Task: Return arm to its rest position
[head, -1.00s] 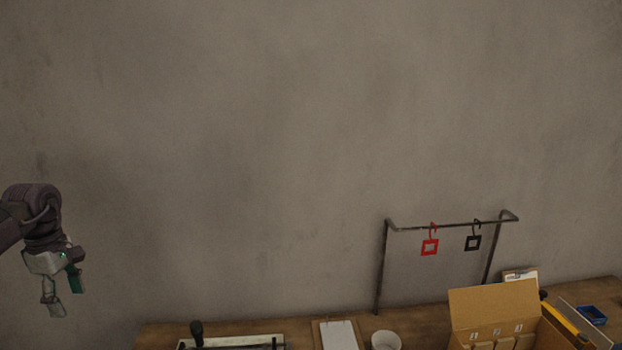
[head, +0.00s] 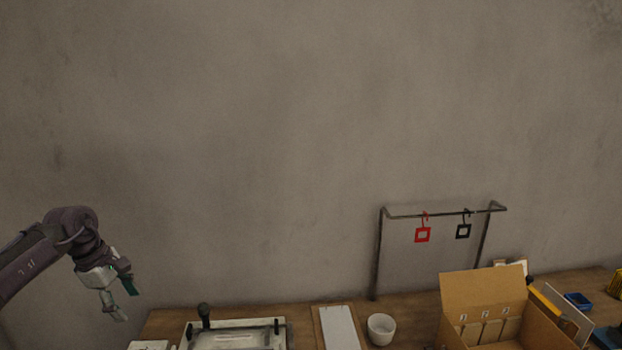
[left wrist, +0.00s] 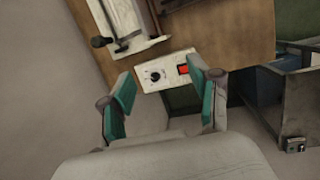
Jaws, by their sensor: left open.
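My left gripper (head: 124,300) is at the left of the head view, in front of the wall and left of the workbench. It is open and empty, with its fingers pointing down. In the left wrist view its two green-padded fingers (left wrist: 165,106) stand apart with nothing between them. Beyond the fingertips there, a white control box (left wrist: 167,72) with a black knob and a red switch sits at the bench edge. My right gripper is not in view.
The wooden bench (head: 290,309) holds a press-like device (head: 234,334), a white board (head: 339,328), a white cup (head: 381,329) and an open cardboard box (head: 483,300). A rack (head: 377,255) carries a red tag (head: 423,235) and a black tag (head: 463,231). A dark cabinet (left wrist: 285,100) stands below.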

